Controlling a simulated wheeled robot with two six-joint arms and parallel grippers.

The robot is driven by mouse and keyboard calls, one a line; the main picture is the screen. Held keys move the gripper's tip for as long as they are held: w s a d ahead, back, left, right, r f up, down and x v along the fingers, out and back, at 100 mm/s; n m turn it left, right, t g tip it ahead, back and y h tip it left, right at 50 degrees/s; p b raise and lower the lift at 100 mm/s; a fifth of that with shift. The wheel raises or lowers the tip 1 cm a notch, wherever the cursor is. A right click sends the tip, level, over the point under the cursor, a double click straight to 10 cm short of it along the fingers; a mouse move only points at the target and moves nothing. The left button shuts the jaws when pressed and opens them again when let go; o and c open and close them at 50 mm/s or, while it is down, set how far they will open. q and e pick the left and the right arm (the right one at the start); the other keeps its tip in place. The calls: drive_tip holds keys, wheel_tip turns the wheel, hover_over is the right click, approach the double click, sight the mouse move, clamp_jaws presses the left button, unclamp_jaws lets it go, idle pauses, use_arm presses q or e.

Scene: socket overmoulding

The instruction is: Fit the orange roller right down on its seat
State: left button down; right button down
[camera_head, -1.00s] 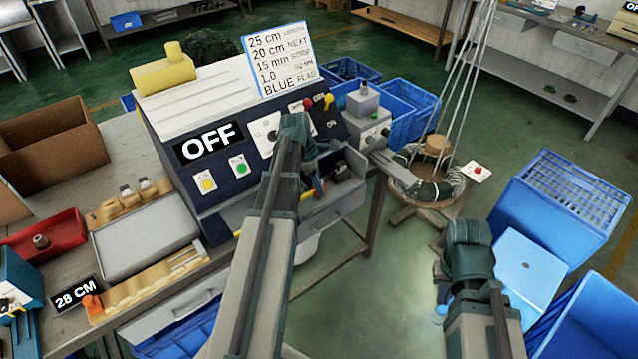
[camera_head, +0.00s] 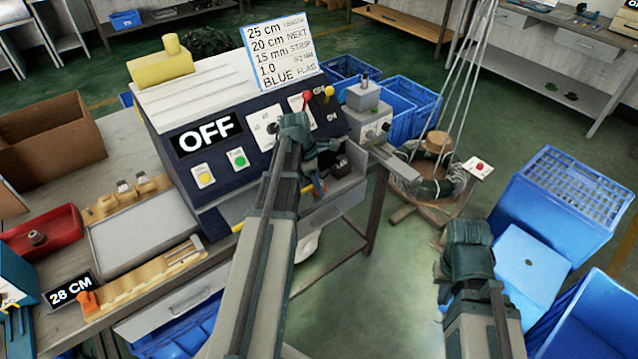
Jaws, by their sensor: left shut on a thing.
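A small orange piece (camera_head: 319,185), which I take to be the orange roller, shows at the fingertips of my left gripper (camera_head: 318,168). My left gripper is shut on it, low in front of the grey machine with the dark sloped panel (camera_head: 240,185). My fingers and wrist hide most of the piece. The seat is too small and too covered to make out, and I cannot tell whether the roller touches it. My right gripper (camera_head: 446,285) hangs over the floor at the right, away from the machine. Its fingers are mostly hidden behind the wrist.
A red-knobbed lever (camera_head: 307,97) and a yellow-knobbed lever (camera_head: 329,92) stand close beyond my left wrist. A grey box unit (camera_head: 366,122) is to the right. A wooden rack (camera_head: 140,284) and a red tray (camera_head: 45,235) are on the bench. Blue crates (camera_head: 560,195) stand at the right.

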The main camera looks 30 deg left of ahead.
use_arm(q)
drive_tip(key=shift+f+b, duration=0.4)
drive_tip(key=shift+f, duration=0.1)
drive_tip(key=shift+c, duration=1)
unclamp_jaws()
drive_tip(key=shift+r, duration=0.1)
drive_tip(key=shift+r, duration=0.1)
drive_tip(key=p+v, duration=1.3)
drive_tip(key=shift+a+r+p, duration=0.2)
drive_tip(key=shift+r+p, duration=0.05)
drive_tip(key=shift+p, duration=0.05)
drive_tip(key=shift+s, duration=0.1)
drive_tip(key=shift+d, duration=0.1)
